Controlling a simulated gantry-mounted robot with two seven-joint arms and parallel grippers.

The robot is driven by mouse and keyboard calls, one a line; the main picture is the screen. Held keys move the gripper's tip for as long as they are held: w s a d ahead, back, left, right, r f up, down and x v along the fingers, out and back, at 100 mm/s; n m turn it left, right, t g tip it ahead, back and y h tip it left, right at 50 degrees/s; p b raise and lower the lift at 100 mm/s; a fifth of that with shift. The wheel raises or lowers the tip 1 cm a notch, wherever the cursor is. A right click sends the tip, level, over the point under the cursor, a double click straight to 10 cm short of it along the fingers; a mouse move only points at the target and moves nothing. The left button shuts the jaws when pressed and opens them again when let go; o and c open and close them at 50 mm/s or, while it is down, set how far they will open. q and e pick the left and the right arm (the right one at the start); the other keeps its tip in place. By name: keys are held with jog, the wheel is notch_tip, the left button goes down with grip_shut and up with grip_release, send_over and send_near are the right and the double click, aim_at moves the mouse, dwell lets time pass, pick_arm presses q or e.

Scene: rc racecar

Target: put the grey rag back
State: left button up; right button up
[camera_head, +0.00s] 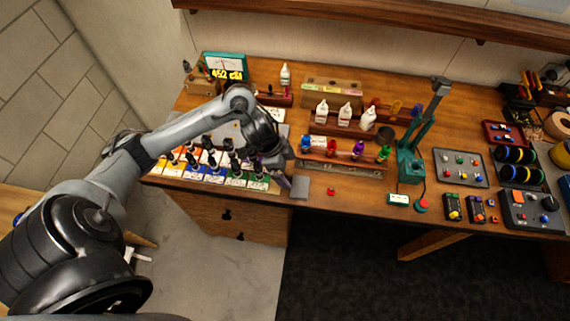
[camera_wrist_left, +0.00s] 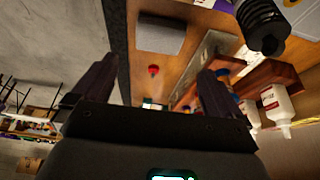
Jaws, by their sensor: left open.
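The grey rag (camera_head: 300,187) looks like a small folded grey square lying flat near the front edge of the wooden table, right of the colored card row. It also shows near the top of the left wrist view (camera_wrist_left: 161,36). My left gripper (camera_head: 283,181) is just left of the rag in the head view, partly hidden by its own wrist. In the left wrist view its two fingers (camera_wrist_left: 155,78) are spread apart with nothing between them, and the rag lies beyond the tips. I cannot tell the exact height gap. My right gripper is not in view.
A small red item (camera_head: 331,191) lies right of the rag. A wooden rack (camera_head: 342,163) with colored bottles stands behind it. Cards with dark bottles (camera_head: 215,165) lie under my left arm. A green stand (camera_head: 411,160) rises farther right. The front edge near the rag is fairly clear.

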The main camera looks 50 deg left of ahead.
pick_arm(q)
jog(key=s+d+n+t, duration=0.2)
jog(key=d+t, duration=0.3)
jog(key=d, duration=0.8)
jog(key=s+a+n+g+y, duration=0.2)
jog(key=s+n+g+y, duration=0.1)
jog(key=s, duration=1.1)
jog(key=n+g, duration=0.1)
jog(key=n, duration=0.1)
jog(key=shift+f+n, duration=0.4)
jog(key=shift+w, duration=0.1)
jog(key=shift+r+p, duration=0.5)
